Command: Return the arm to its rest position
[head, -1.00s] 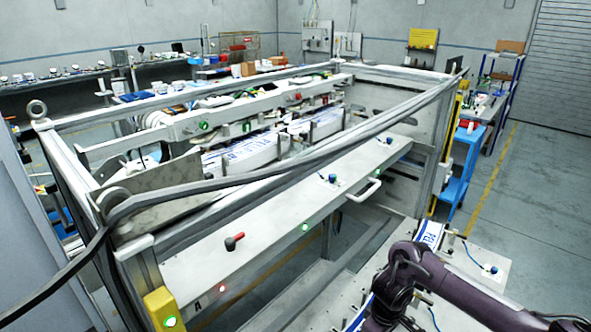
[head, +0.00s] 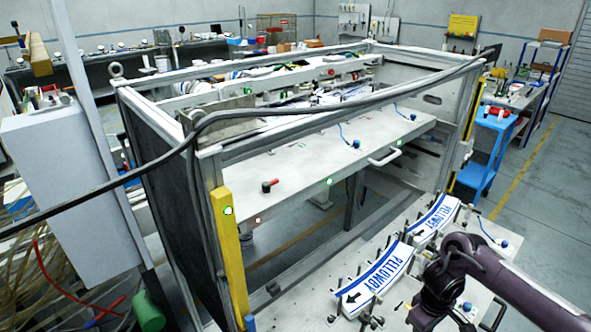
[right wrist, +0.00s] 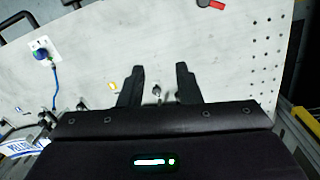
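My right arm (head: 480,270) comes in from the lower right in the head view, bent above the grey table plate (head: 530,268). Its fingers are hidden there. In the right wrist view my right gripper (right wrist: 160,68) has its two dark fingers apart, with nothing between them, above a pale plate with holes (right wrist: 225,60). My left arm and gripper are not in view.
Blue-and-white labels (head: 375,278) and (head: 436,217) lie in holders beside my right arm. The machine frame (head: 215,185) with a yellow post (head: 229,255) stands left of it. A black cable (head: 300,122) crosses the frame. A blue cart (head: 485,150) stands behind; floor (head: 560,190) is clear at right.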

